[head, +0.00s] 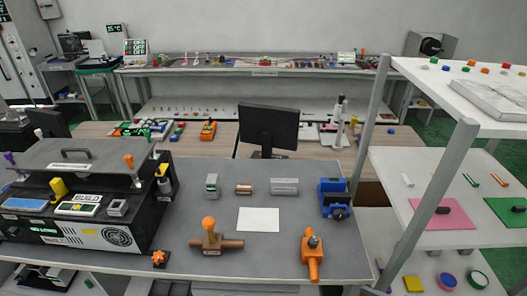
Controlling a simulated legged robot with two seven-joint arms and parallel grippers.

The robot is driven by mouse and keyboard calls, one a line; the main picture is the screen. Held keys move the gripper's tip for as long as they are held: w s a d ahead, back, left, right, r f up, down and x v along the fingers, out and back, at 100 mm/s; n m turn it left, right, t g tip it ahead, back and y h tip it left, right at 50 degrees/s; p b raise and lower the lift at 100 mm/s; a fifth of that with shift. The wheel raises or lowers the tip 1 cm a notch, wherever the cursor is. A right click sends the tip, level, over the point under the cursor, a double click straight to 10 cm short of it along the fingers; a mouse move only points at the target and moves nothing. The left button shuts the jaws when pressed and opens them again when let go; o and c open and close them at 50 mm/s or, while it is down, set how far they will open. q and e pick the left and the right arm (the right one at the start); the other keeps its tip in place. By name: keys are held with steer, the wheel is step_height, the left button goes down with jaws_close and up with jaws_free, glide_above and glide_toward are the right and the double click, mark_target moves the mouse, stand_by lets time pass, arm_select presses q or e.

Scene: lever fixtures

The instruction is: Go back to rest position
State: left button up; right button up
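Neither of my grippers can be made out in the head view. Dark shapes at the bottom edge are cut off and I cannot tell what they are. A lever fixture (212,241) with an orange ball knob and a brown horizontal body stands near the front of the grey table (270,268). An orange fixture (312,256) with a dark round top stands to its right. Nothing is seen touching either fixture.
A black machine (100,236) with an orange-handled lever (132,168) fills the left. A blue vise (334,198), small metal blocks (284,186) and a white sheet (258,219) lie on the table. A shelf rack (436,188) stands at right. The table's front middle is clear.

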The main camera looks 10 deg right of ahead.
steer(key=s+a+f+n+g+h, duration=0.2)
steer(key=s+a+n+g+h, duration=0.1)
steer(key=a+n+g, duration=0.4)
steer(key=s+a+f+n+g+h, duration=0.25)
steer(key=a+n+g, duration=0.25)
steer(key=n+g, duration=0.3)
steer(key=w+a+r+n+t+h, duration=0.2)
steer(key=w+r+n+t+h, duration=0.2)
steer(key=n, duration=0.7)
steer(key=w+r+h, duration=0.1)
steer(key=w+h, duration=0.1)
steer(key=h, duration=0.1)
steer(key=shift+a+r, duration=0.2)
steer(key=shift+a, duration=0.3)
